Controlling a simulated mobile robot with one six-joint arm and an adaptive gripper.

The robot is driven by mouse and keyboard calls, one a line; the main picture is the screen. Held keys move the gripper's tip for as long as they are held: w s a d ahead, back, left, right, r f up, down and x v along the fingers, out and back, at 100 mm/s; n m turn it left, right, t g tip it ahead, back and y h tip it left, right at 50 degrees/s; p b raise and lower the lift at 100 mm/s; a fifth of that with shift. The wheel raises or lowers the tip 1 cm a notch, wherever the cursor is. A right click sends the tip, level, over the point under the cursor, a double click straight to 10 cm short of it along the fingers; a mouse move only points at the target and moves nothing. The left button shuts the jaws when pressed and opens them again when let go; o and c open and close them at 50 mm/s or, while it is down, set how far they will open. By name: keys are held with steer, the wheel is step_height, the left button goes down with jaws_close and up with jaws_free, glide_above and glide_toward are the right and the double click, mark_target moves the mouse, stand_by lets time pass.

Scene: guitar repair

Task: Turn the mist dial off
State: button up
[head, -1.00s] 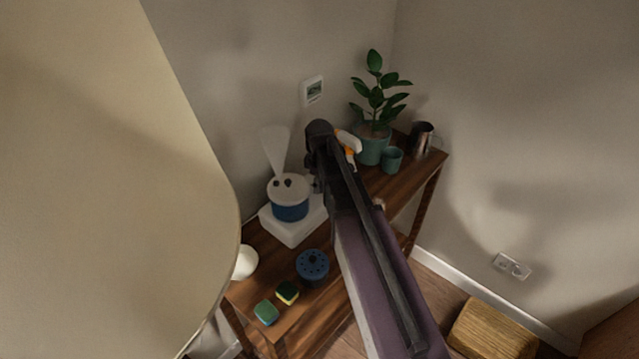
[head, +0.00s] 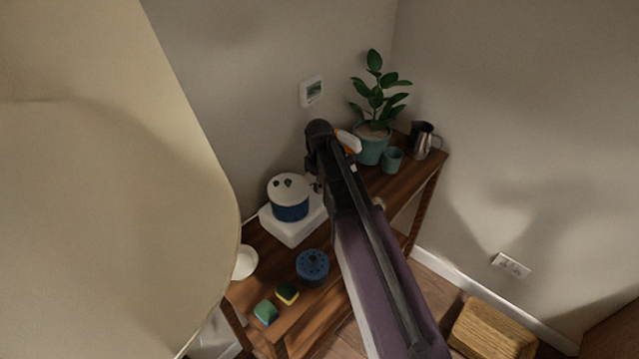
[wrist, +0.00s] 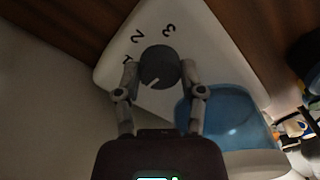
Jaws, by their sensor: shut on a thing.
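The mist maker has a white base (head: 290,234) with a blue tank (head: 291,211) under a white lid with dark holes. No mist shows above it. In the wrist view the grey dial (wrist: 160,62) sits on the white base (wrist: 215,50), near the numbers 1, 2 and 3. Its white pointer line points down and left, away from the numbers. My gripper (wrist: 159,70) is shut on the dial, one finger on each side. The blue tank (wrist: 220,112) is right of the fingers.
A potted plant (head: 372,148), a green cup (head: 392,160) and a metal jug (head: 423,145) stand behind my arm. A large beige shape blocks the left side.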

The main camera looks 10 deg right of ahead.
steer(key=o, duration=1.2)
steer(key=shift+c, duration=0.2)
steer(key=shift+m, duration=0.4)
